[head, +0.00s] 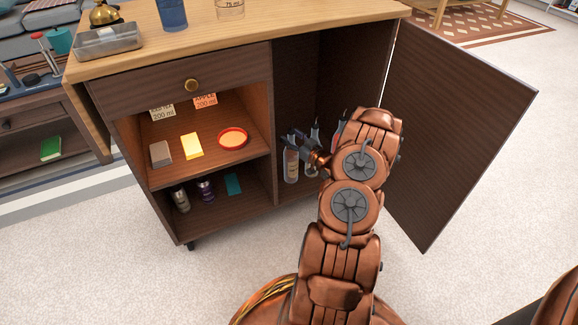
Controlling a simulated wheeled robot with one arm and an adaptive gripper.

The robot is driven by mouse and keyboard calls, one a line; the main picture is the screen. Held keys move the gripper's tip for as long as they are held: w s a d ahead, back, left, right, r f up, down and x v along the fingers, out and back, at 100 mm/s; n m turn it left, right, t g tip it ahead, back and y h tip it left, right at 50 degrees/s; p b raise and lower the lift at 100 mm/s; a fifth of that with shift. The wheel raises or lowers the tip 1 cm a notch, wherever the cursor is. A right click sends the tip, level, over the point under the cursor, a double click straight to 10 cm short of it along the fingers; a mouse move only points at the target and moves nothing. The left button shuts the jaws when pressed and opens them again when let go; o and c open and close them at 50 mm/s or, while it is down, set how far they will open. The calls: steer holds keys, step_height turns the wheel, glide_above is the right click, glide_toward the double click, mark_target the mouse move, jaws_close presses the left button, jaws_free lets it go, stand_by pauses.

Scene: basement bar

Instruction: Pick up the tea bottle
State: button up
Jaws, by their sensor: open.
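My gripper (304,138) is open in the mouth of the cabinet's right compartment, with its dark fingers spread. A clear bottle (290,167) stands upright just below and behind the fingers. A second, mostly hidden bottle (311,170) is beside it, behind my gripper's wrist. A reddish item (338,128) shows in part behind my arm. I cannot tell which of these is the tea bottle, or whether the fingers touch any of them.
The cabinet door (458,120) stands open at right. The left shelves hold an orange-red round dish (233,138), a yellow block (191,146), a grey block (160,154) and two dark cylinders (205,190). A blue cup (172,14) and a glass (230,8) stand on top.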

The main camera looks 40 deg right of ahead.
steer(key=shift+w, duration=0.45)
jaws_close()
stand_by(0.6)
